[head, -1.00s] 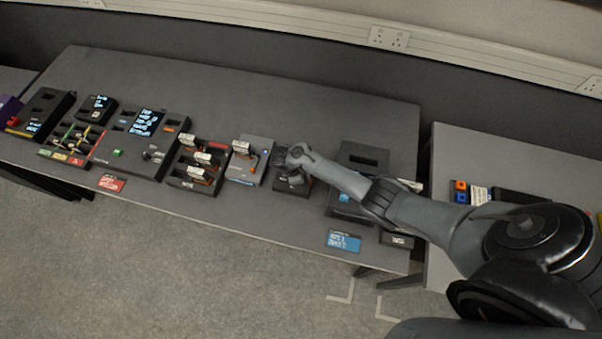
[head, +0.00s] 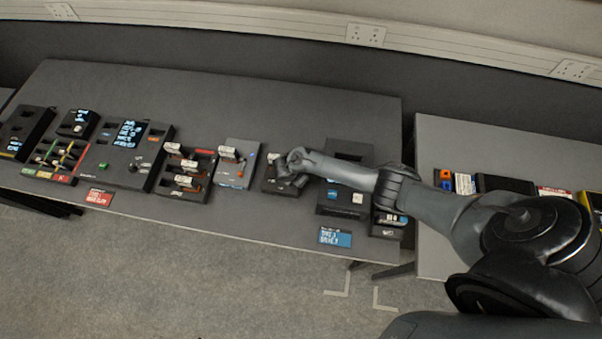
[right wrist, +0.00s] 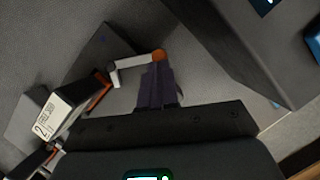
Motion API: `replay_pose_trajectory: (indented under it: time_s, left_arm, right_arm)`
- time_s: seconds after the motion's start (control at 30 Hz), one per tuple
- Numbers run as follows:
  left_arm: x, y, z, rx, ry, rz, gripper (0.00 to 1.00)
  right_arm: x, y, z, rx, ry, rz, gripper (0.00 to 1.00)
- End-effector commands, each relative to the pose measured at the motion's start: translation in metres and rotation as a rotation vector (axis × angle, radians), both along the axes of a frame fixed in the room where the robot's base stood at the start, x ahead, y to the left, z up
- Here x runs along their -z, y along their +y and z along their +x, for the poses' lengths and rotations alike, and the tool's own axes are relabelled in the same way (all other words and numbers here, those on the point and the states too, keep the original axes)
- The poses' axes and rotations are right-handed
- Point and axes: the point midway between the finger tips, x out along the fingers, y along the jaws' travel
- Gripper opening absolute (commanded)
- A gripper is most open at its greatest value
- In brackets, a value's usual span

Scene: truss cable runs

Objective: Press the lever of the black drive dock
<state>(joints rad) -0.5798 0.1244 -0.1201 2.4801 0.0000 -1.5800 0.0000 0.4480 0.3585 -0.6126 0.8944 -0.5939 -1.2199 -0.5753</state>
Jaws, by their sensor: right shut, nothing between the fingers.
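The black drive dock (head: 269,186) is a small dark box near the middle of the table in the head view, partly hidden by my right arm. My right gripper (head: 291,184) is low over it, pointing down. In the right wrist view my right gripper (right wrist: 156,70) is shut and empty. A pale lever (right wrist: 132,62) with an orange tip (right wrist: 158,55) lies just beyond the fingertips. I cannot tell whether they touch. My left gripper is not in view.
Left of the dock stands a grey dock (head: 236,178) with a white-labelled cartridge (head: 229,152), then a black cartridge rack (head: 171,186). Right of it are a larger black box (head: 335,203) and a blue card (head: 335,237). The back of the table is clear.

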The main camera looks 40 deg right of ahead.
Motion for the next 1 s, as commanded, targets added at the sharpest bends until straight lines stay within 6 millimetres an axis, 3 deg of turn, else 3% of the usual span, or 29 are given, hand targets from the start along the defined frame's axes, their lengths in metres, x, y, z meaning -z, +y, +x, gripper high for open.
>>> replay_pose_trajectory:
  time_s: [0.47,0.77,1.0]
  left_arm:
    - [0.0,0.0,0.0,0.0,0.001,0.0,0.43]
    - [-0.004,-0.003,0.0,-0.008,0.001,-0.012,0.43]
    - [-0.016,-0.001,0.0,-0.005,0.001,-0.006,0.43]
  right_arm:
    - [0.0,0.001,0.0,0.001,0.001,0.0,0.0]
    - [-0.001,0.023,0.001,0.012,0.0,0.001,0.0]
    - [-0.047,0.039,0.003,0.012,-0.002,0.002,0.0]
